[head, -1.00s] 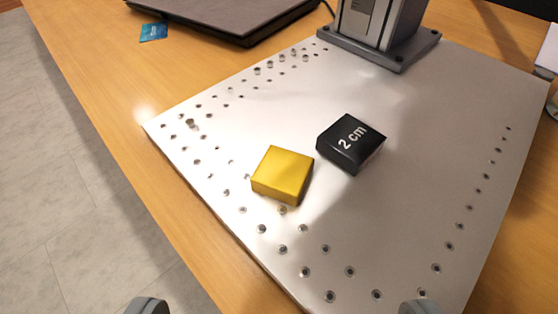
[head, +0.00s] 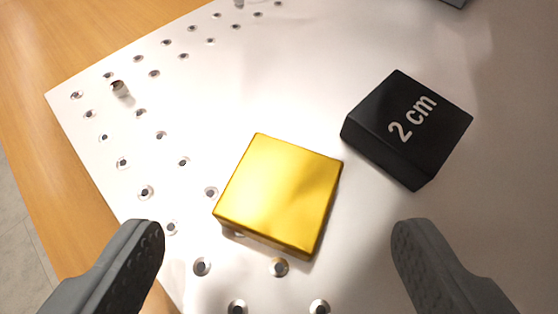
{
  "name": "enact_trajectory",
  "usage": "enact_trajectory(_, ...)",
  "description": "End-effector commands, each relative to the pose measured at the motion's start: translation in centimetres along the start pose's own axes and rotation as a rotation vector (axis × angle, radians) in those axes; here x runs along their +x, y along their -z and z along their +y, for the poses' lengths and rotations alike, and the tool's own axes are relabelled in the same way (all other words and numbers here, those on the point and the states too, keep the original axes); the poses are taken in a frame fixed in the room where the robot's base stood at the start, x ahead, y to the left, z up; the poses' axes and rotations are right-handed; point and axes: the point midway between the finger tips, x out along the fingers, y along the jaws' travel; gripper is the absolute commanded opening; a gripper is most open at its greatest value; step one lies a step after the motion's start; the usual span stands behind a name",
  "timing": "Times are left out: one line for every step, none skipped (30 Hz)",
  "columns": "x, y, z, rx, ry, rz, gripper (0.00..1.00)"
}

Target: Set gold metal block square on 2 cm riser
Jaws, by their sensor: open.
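The gold metal block (head: 280,192) lies flat on the perforated metal plate, turned at an angle in the picture. The black riser (head: 407,127), marked "2 cm" on its top, sits on the plate to the right of the block and a little farther back. A narrow gap of bare plate separates the two, and the riser's top is empty. My gripper (head: 275,255) is open, with one grey finger at the lower left and one at the lower right. The block lies ahead of the space between the fingers, and neither finger touches it.
The silver plate (head: 350,45) has rows of holes along its left and near parts. A small peg-like piece (head: 120,89) stands near its left edge. The wooden table (head: 50,45) shows beyond that edge.

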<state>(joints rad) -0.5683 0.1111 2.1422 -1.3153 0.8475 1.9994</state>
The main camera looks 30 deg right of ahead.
Motion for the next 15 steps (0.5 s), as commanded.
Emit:
enact_trajectory(0.9, -0.1, 0.1, -0.001, -0.003, -0.001, 0.78)
enact_trajectory(1.3, -0.1, 0.0, 0.000, -0.003, -0.001, 0.78)
enact_trajectory(1.8, -0.1, 0.0, 0.001, -0.003, -0.001, 0.78)
enact_trajectory(2.2, -0.1, 0.0, 0.001, -0.002, -0.001, 0.78)
enact_trajectory(2.4, -0.1, 0.0, 0.000, -0.001, -0.001, 0.78)
enact_trajectory(2.7, 0.0, 0.0, 0.000, 0.000, -0.001, 0.78)
enact_trajectory(2.8, 0.0, 0.0, 0.000, 0.000, -0.001, 0.78)
enact_trajectory(2.9, -0.1, 0.0, 0.000, 0.001, -0.001, 0.78)
enact_trajectory(2.9, -0.1, 0.0, 0.000, 0.001, -0.001, 0.78)
enact_trajectory(2.9, -0.1, 0.0, 0.000, 0.001, -0.001, 0.78)
enact_trajectory(2.9, -0.1, 0.0, 0.000, 0.001, -0.001, 0.78)
enact_trajectory(2.9, -0.1, 0.0, 0.000, 0.001, -0.001, 0.78)
enact_trajectory(2.9, -0.1, 0.0, 0.000, 0.001, -0.001, 0.78)
enact_trajectory(2.9, -0.1, 0.0, 0.000, 0.001, -0.001, 0.74)
enact_trajectory(2.9, -0.1, 0.0, 0.000, 0.001, -0.001, 0.66)
